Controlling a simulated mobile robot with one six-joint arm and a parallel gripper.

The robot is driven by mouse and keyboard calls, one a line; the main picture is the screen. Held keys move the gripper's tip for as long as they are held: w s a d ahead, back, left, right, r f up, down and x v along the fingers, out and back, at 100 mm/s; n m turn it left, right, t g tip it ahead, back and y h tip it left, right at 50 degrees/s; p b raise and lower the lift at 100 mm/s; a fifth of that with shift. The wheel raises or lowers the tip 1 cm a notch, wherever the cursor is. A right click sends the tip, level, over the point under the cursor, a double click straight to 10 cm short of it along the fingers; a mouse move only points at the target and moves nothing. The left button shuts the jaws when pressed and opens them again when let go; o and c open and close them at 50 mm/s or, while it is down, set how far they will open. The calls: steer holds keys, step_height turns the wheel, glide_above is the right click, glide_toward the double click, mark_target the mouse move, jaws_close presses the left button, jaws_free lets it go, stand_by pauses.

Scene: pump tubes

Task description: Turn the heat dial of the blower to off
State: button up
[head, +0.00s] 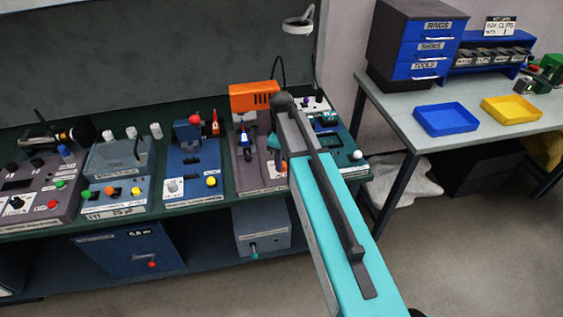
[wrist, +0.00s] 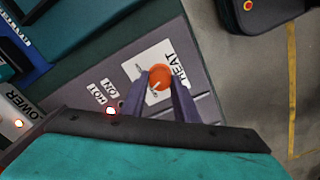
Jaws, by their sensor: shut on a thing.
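The orange heat dial (wrist: 161,72) shows in the wrist view on a white plate marked HEAT, on the blower's grey panel (wrist: 196,52). A small pale pointer mark shows on the dial's lower part; its exact setting is hard to read. My gripper (wrist: 160,86) has its two dark fingers on either side of the dial and is shut on it. In the head view the blower (head: 242,177) is the grey station with an orange housing (head: 255,96).
Other bench stations, such as the blue one (head: 194,160), stand close on the left. A side table (head: 412,130) with blue and yellow trays is at right, with open floor before it.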

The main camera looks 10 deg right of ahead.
steer(key=n, duration=0.4)
steer(key=shift+n+b, duration=0.35)
steer(key=shift+n, duration=0.05)
stand_by(0.4)
steer(key=o, duration=1.1)
steer(key=shift+c, duration=0.2)
steer(key=shift+r, duration=0.15)
step_height(320, 180, up, 14)
steer(key=b, duration=0.3)
steer(key=shift+f, duration=0.25)
